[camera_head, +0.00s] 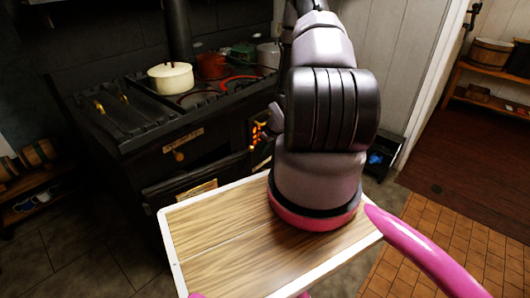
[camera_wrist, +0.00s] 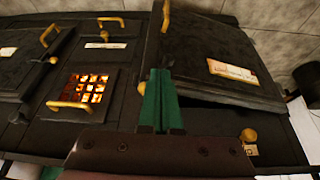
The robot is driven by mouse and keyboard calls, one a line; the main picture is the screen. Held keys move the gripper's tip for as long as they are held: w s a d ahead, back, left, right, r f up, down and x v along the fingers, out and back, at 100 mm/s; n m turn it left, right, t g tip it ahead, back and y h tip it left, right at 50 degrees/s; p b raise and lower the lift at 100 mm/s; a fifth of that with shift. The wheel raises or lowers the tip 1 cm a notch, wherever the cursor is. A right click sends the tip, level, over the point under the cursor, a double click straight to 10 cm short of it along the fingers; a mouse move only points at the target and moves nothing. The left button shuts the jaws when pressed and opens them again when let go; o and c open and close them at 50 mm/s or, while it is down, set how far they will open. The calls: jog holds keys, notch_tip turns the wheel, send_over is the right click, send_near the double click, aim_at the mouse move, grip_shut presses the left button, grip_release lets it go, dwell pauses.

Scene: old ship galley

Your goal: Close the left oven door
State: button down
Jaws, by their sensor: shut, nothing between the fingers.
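The left oven door (camera_wrist: 215,45) is black, with a paper-like plaque (camera_wrist: 232,70) and a brass handle (camera_wrist: 165,14). It fills the right half of the wrist view, which looks upside down. It stands ajar, with a dark gap between its edge and the stove front. In the head view the door (camera_head: 165,189) shows low on the stove, partly hidden by my tray. My gripper (camera_wrist: 160,78) has green fingers, closed together and empty, beside the door's handle-side edge. I cannot tell whether they touch it. My arm hides the gripper in the head view.
The black stove (camera_head: 140,120) carries a cream pot (camera_head: 170,77) and a red pot (camera_head: 211,65). A glowing firebox grate (camera_wrist: 88,88) lies beside the oven door. Another door (camera_wrist: 35,60) is at the far left of the wrist view. Tiled floor (camera_head: 430,220) is clear at right.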

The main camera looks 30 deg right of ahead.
jog(key=w+a+f, duration=0.2)
jog(key=w+f, duration=0.5)
jog(key=f, duration=0.1)
jog(key=shift+w+f, duration=0.35)
